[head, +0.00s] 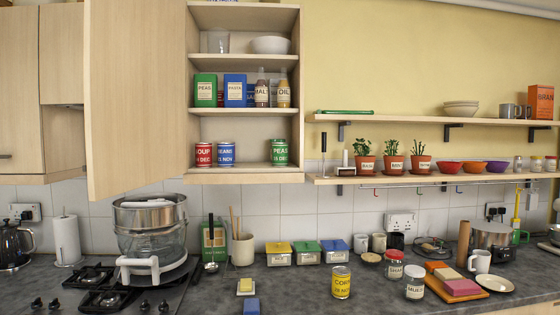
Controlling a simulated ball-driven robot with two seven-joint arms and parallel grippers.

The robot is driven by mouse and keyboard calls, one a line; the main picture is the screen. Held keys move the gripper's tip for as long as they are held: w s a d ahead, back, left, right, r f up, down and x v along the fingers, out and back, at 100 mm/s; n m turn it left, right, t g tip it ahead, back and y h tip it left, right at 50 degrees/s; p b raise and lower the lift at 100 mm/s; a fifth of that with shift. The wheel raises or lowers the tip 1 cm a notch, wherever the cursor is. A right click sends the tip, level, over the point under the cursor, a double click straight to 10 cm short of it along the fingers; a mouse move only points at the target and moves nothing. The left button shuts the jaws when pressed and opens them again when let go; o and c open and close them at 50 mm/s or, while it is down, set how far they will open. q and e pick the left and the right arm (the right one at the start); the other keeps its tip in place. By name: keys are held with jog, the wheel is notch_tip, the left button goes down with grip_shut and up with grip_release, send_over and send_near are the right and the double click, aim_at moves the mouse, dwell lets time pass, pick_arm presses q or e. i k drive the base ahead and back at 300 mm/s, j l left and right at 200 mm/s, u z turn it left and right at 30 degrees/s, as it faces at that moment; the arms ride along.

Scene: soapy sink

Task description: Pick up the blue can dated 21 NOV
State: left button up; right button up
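A blue can (226,154) stands upright on the lowest shelf of the open wall cupboard in the head view. Its label seems to read BEANS with a date ending in NOV; the first digits are small, but look like 21. A red SOUP can (204,154) with a DEC date stands close beside it on the left. A green PEAS can (280,153) stands at the right end of the same shelf. Neither of my grippers can be made out in the view.
The cupboard door (135,100) stands open on the left. A shelf with boxes and bottles is above the cans. A wall shelf (430,175) with plants and bowls adjoins on the right.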

aim_at(225, 149)
jog(key=i+z, duration=0.3)
jog(key=i, duration=0.75)
